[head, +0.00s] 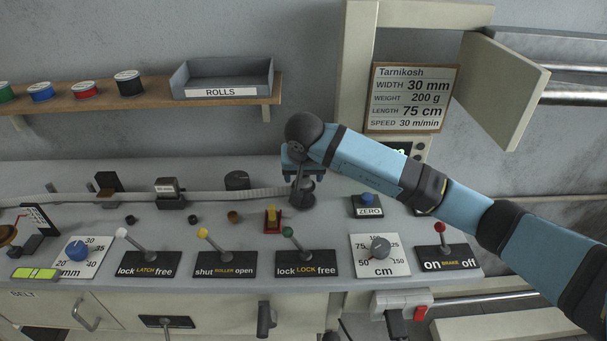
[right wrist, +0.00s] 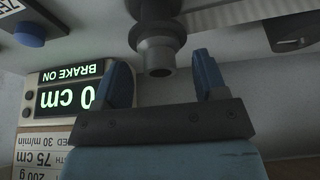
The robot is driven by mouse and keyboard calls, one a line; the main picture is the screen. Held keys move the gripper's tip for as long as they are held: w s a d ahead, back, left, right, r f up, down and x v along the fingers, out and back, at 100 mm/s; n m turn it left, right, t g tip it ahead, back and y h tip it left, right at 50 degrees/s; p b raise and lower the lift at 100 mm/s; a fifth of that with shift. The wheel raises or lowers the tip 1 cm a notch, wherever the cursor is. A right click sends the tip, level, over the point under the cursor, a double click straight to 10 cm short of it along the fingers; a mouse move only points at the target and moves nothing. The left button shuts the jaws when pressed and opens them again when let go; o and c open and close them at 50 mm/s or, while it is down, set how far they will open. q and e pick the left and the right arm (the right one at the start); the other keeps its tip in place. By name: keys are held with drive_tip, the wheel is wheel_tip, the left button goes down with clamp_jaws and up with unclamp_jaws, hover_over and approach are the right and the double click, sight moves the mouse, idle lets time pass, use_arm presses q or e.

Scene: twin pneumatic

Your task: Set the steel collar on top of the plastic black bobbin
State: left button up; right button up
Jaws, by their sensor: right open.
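My right gripper (head: 303,177) is open above the counter, over a dark upright spindle-like part (head: 303,198) where the pale tape ends. In the right wrist view a grey stepped cylinder (right wrist: 157,50) with a narrow hollow tip shows between the open fingers (right wrist: 165,85), and nothing is gripped. I cannot tell whether it is the collar, the bobbin or part of the machine. Small ring-like pieces lie on the counter: two dark ones (head: 130,219) (head: 193,219) and a brown one (head: 233,217). I cannot tell which is the steel collar or black bobbin. My left gripper is not in view.
A black cylinder (head: 237,180) stands behind the tape (head: 230,195). Levers and dials, including the green lock lever (head: 288,232), line the counter front. A red-yellow block (head: 272,219) stands near my right gripper. The ROLLS tray (head: 222,92) is on the shelf behind.

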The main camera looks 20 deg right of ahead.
drive_tip(key=v, duration=1.1)
drive_tip(key=shift+s+r, duration=0.1)
